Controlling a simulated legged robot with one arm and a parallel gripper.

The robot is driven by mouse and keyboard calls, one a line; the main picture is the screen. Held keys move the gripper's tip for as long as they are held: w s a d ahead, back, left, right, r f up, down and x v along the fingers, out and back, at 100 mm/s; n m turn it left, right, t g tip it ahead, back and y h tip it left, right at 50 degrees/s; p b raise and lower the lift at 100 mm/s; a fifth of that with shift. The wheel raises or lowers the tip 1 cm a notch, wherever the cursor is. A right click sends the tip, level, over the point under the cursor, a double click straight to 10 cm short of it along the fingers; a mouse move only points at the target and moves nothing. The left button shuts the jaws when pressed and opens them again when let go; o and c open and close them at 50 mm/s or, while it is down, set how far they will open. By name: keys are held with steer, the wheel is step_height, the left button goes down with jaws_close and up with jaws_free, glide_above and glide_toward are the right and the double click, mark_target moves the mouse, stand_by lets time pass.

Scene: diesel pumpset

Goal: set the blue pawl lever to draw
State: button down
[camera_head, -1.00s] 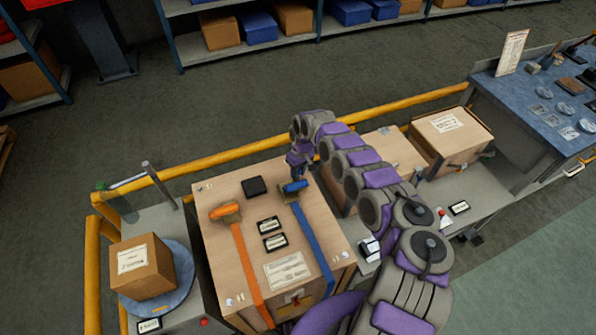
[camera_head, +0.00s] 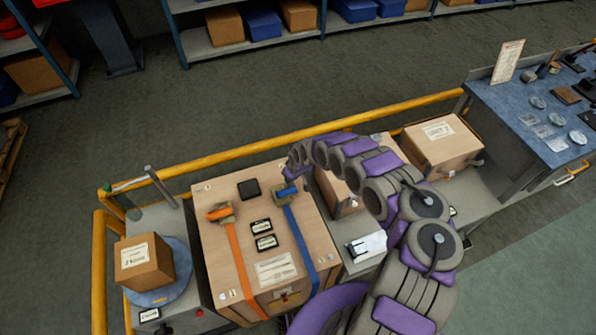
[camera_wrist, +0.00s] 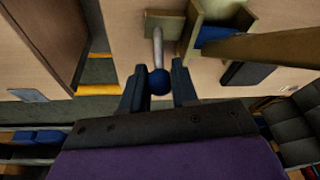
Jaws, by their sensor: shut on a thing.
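The blue pawl lever shows in the wrist view as a blue ball knob (camera_wrist: 159,83) on a thin grey rod (camera_wrist: 158,48). My gripper (camera_wrist: 159,88) has its two dark fingers on either side of the knob and is shut on it. The rod runs into a tan ratchet body (camera_wrist: 165,22). In the head view the blue-handled ratchet (camera_head: 287,192) sits on the large wooden crate, on a blue strap (camera_head: 301,240). There my gripper (camera_head: 291,172) is at the ratchet's far side, and the lever is hidden.
The crate (camera_head: 215,278) also carries an orange ratchet (camera_head: 220,212), an orange strap (camera_head: 242,262), a black pad (camera_head: 249,188) and labels. A yellow rail (camera_head: 240,152) runs behind it. A small box (camera_head: 143,262) on a turntable stands left.

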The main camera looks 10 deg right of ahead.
steer(key=shift+s+d+r+t+p, duration=0.25)
steer(key=shift+s+d+t+p, duration=0.15)
steer(key=shift+p, duration=0.4)
steer(key=shift+s+a+t+p, duration=0.15)
steer(key=shift+a+t+p, duration=0.15)
steer(key=shift+t+p, duration=0.45)
steer(key=shift+s+f+p, duration=0.1)
steer(key=shift+s+p, duration=0.1)
steer(key=shift+p, duration=0.3)
steer(key=c, duration=0.9)
jaws_free()
steer(key=shift+d, duration=0.1)
steer(key=shift+w, duration=0.2)
